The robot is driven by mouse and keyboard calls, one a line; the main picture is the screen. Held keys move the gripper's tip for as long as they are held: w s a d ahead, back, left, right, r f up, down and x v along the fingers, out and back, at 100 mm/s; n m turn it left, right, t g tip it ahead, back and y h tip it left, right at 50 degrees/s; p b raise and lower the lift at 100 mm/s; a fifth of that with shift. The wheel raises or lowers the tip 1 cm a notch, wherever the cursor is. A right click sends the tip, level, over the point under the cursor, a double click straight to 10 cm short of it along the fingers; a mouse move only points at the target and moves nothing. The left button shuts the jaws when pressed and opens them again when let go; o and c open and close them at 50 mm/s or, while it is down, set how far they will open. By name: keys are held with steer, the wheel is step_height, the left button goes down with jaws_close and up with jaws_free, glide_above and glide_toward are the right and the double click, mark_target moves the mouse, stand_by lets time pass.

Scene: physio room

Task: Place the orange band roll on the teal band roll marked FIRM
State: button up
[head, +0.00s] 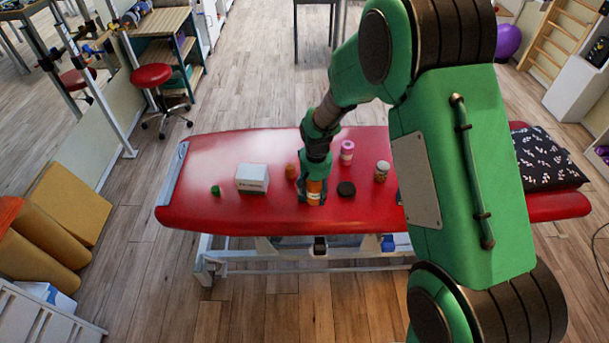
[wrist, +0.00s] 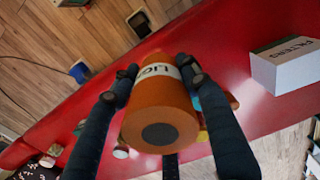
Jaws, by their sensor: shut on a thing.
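The orange band roll (head: 314,187) is in my gripper (head: 314,196), above or at the red treatment table. In the wrist view the orange band roll (wrist: 160,110) lies between the dark fingers of my gripper (wrist: 155,75), which is shut on it. A white label with dark letters, partly hidden, wraps its far end. A small teal patch (wrist: 196,103) shows just behind the roll; it may be the teal band roll. Most of it is hidden, no FIRM mark is readable, and I cannot tell whether the two touch.
The red table (head: 220,150) also holds a white box (head: 252,178), a small green item (head: 215,189), an orange-brown item (head: 291,171), a pink bottle (head: 347,150), a black disc (head: 346,189) and a jar (head: 382,171). A patterned cushion (head: 545,157) lies at right. The table's left end is clear.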

steer(key=w+a, duration=0.1)
steer(key=w, duration=0.3)
steer(key=w+a+f+b, duration=0.1)
steer(key=w, duration=0.4)
steer(key=w+a, duration=0.1)
steer(key=w, duration=0.3)
steer(key=shift+w+f, duration=0.15)
steer(key=shift+w, duration=0.15)
steer(key=shift+f+b, duration=0.7)
steer(key=shift+f, duration=1.05)
steer(key=shift+f, duration=0.1)
steer(key=o, duration=1.4)
